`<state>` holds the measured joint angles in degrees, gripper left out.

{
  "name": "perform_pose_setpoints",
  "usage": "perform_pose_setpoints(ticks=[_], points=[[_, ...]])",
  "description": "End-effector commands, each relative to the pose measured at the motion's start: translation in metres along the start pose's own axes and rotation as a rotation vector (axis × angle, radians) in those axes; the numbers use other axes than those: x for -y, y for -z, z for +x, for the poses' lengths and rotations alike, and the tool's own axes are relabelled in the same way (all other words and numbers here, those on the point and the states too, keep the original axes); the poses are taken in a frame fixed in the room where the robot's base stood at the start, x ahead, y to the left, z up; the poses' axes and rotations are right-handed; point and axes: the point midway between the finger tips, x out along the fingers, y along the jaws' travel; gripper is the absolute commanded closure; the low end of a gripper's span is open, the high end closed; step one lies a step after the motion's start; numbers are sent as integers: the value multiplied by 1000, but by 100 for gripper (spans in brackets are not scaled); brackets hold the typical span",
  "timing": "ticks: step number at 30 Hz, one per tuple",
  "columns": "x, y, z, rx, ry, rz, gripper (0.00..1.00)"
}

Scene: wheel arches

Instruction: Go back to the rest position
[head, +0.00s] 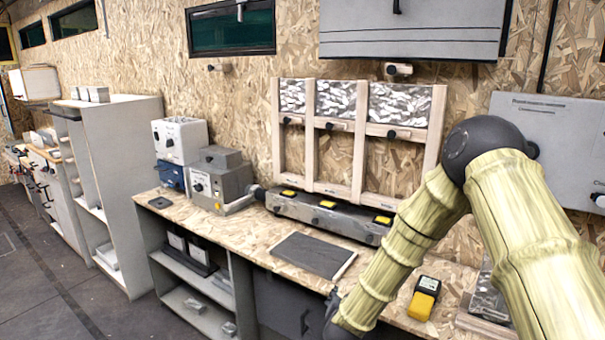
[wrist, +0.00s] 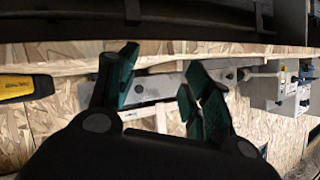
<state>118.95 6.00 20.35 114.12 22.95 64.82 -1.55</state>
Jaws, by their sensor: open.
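My gripper (wrist: 158,92) shows in the wrist view with its two dark, green-padded fingers spread apart and nothing between them. In the head view my bamboo-textured arm reaches from the right down toward the workbench (head: 258,232). The gripper end there is mostly cut off at the bottom edge, near the front of the bench, so its fingers cannot be made out. A yellow and black device (head: 424,298) lies on the bench just right of my forearm. A yellow object also shows at the left of the wrist view (wrist: 22,87).
A dark flat mat (head: 312,255) lies on the bench. Behind it stand a long grey unit with yellow parts (head: 325,215) and a wooden frame (head: 355,140). Grey boxes (head: 220,180) stand at the left of the bench. Open floor (head: 45,285) lies at the far left.

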Motion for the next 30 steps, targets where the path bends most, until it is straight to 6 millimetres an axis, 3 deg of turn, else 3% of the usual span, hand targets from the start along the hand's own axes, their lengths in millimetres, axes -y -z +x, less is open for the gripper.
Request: perform_pose_setpoints(ticks=[1, 3, 11, 18, 24, 30], points=[[-16, -24, -6, 48, -6, -27, 50], [-36, -52, -15, 111, -10, -63, 50], [-116, -155, -67, 362, -33, -188, 50], [-197, -237, -144, 622, -66, -295, 50], [-260, -287, -223, 844, -101, -369, 50], [-308, -314, -297, 1030, -133, -421, 50]])
